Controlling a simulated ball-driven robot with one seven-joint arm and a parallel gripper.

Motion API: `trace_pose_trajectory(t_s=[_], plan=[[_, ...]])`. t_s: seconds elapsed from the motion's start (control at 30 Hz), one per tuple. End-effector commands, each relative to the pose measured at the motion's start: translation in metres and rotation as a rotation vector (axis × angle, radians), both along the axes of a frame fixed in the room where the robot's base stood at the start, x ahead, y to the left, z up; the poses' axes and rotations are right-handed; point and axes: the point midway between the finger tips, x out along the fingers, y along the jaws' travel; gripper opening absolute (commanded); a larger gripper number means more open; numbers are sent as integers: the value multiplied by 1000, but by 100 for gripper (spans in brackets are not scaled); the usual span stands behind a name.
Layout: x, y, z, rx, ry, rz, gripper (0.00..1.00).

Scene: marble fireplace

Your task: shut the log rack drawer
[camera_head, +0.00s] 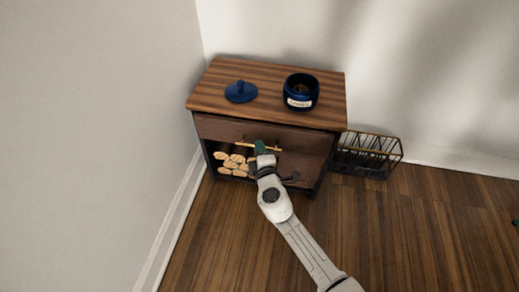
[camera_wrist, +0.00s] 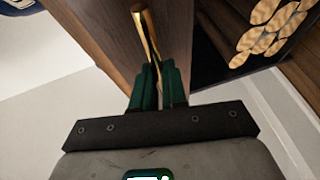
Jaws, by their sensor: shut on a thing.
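The log rack (camera_head: 225,95) is a small wooden cabinet with a striped wood top against the wall. Its drawer (camera_head: 218,127) has a brown front just below the top, and the drawer front also shows in the wrist view (camera_wrist: 178,25). I cannot tell how far out the drawer stands. A gold bar handle (camera_head: 243,145) runs across the front; it also shows in the wrist view (camera_wrist: 146,30). My gripper (camera_head: 262,148), with green fingers in the wrist view (camera_wrist: 154,85), is shut on the handle. The fingers hide part of the bar.
Cut logs (camera_head: 234,163) lie in the open bay under the drawer. A blue jar (camera_head: 301,103) and a blue lid (camera_head: 240,92) sit on the top. A black wire basket (camera_head: 367,168) stands right of the rack.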

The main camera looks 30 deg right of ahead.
Motion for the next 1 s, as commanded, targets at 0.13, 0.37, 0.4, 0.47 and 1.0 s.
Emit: trace_pose_trajectory(t_s=[0.13,0.37,0.4,0.47,1.0], plan=[[0,0,-1,0,1,0,0],[0,0,-1,0,1,0,0],[2,-2,-2,0,1,0,0],[8,-8,-4,1,0,-1,0],[27,-27,-1,1,2,1,16]])
